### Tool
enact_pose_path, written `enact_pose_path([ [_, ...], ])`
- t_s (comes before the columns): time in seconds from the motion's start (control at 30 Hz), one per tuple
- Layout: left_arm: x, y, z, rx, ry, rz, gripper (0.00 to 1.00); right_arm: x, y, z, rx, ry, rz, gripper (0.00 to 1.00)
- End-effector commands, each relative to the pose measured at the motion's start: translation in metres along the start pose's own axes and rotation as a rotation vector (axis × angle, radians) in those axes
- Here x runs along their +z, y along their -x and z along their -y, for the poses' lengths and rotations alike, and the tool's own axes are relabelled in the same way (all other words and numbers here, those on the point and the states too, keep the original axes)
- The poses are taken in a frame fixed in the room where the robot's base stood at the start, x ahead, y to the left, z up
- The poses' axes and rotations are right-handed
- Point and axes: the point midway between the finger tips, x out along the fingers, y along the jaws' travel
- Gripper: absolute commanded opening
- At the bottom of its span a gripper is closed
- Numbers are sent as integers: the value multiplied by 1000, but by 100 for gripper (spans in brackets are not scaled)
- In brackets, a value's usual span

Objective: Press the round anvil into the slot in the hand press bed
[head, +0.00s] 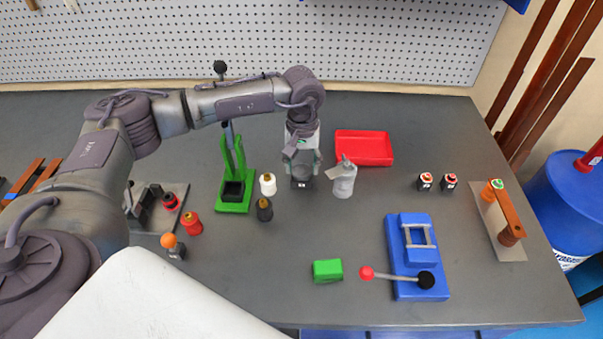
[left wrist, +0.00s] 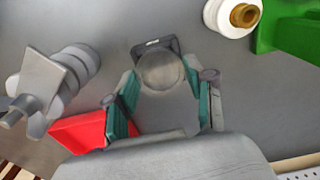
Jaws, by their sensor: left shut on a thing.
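The green hand press (head: 226,158) stands left of centre in the head view, with a dark recess in its bed (head: 235,190). A green part of it shows at the top right of the left wrist view (left wrist: 290,33). My left gripper (head: 302,172) points down to the right of the press. Its teal-padded fingers (left wrist: 160,80) are shut on the round anvil (left wrist: 160,68), a grey rounded piece with a dark block-like base (head: 302,184). I cannot tell whether the base touches the table. My right gripper is not in view.
A blue bender (head: 405,285) and green block (head: 327,270) are nearer the front.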

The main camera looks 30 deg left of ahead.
Motion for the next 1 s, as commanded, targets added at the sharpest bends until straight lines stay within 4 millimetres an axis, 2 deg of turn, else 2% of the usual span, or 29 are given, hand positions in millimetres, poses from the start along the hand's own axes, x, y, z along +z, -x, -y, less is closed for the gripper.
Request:
enact_pose_path([
  [0.7, 0, 24, 0, 1, 0, -1, 12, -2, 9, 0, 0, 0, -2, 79],
  [1.0, 0, 26, 0, 1, 0, -1, 12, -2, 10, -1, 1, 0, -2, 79],
])
